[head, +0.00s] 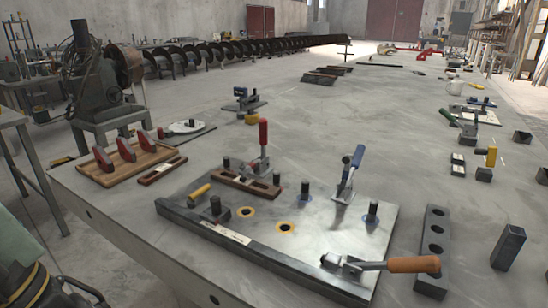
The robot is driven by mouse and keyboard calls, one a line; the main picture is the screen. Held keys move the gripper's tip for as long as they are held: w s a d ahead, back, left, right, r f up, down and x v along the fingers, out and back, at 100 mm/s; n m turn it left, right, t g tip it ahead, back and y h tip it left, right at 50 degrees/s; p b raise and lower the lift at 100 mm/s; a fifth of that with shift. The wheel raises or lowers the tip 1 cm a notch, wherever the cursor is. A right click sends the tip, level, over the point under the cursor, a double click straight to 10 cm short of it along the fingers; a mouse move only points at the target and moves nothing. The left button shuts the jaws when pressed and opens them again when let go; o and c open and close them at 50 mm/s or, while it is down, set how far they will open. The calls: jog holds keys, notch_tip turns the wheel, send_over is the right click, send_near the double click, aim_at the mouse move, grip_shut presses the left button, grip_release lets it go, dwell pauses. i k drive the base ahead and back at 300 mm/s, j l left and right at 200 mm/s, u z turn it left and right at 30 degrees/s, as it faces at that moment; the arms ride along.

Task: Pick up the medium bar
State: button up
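No bar is plainly marked as the medium one, and I cannot tell which is meant. A dark bar with several round holes (433,246) lies flat on the table right of the metal fixture plate. A short brown bar with a pale label (162,170) lies left of the plate, beside a wooden board. A wooden bar (246,190) lies on the plate under the red-handled toggle clamp (263,150). A dark square tube (508,247) stands at the right. My gripper is not in view.
The fixture plate (300,222) also carries upright dark pegs, a blue-handled clamp (350,170) and an orange-handled clamp (395,264). The wooden board (130,165) holds red wedges. Small parts line the right side. The table's centre back is fairly clear.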

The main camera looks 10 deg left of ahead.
aim_at(164, 170)
jog(key=i+j, duration=0.1)
jog(key=j, duration=0.5)
jog(key=i+j, duration=0.1)
jog(key=j, duration=0.5)
jog(key=i+j+z, duration=0.1)
jog(key=j, duration=0.5)
jog(key=i+j, duration=0.1)
jog(key=j, duration=0.55)
jog(key=i+j, duration=0.15)
jog(key=j, duration=0.2)
jog(key=i+j+z, duration=0.1)
jog(key=j, duration=0.25)
jog(key=i+j, duration=0.35)
jog(key=i, duration=0.05)
